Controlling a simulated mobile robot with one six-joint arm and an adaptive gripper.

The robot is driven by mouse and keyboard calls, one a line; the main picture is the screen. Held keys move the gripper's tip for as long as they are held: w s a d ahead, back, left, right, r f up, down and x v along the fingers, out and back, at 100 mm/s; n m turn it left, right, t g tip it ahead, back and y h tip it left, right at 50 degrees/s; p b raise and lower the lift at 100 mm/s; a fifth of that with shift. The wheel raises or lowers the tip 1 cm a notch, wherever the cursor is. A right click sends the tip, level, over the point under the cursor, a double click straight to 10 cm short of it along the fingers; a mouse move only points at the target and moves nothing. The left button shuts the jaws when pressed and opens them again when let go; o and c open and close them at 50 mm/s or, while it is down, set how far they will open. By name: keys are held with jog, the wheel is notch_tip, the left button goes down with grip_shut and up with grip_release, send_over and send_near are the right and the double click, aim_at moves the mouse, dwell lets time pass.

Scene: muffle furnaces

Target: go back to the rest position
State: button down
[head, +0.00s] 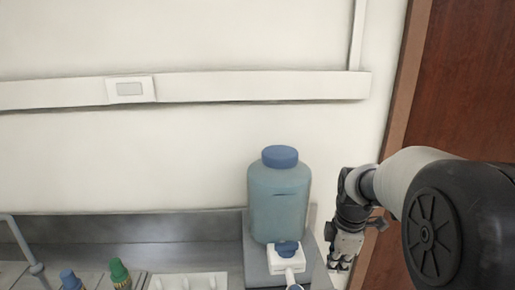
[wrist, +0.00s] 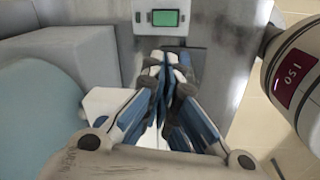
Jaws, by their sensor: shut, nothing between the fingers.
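My gripper (head: 340,263) hangs pointing down at the right end of the bench in the head view, just right of a large blue bottle and apart from it. In the wrist view my gripper (wrist: 162,68) has its blue-padded fingers brought together, with nothing held between them. The task names no object to handle.
The blue bottle (head: 279,205) stands on a grey block, with a blue-topped tap (head: 287,249) in front. Small green-capped (head: 120,272) and blue-capped (head: 70,279) bottles are at lower left. A wooden door (head: 465,75) is at right.

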jog(key=s+a+r+m+t, duration=0.1)
jog(key=s+a+r+m, duration=0.25)
jog(key=s+r, duration=0.2)
jog(key=s+a+r+m+t, duration=0.1)
jog(key=s+a+r+m, duration=0.1)
jog(key=s+r+m, duration=0.4)
jog(key=s+a+f+m, duration=0.1)
jog(key=s+m, duration=0.2)
jog(key=s, duration=0.3)
jog(key=s+a+f+m+t, duration=0.1)
jog(key=s+m, duration=0.2)
jog(key=s, duration=0.4)
jog(key=shift+a+f, duration=0.4)
jog(key=c, duration=2.3)
grip_release()
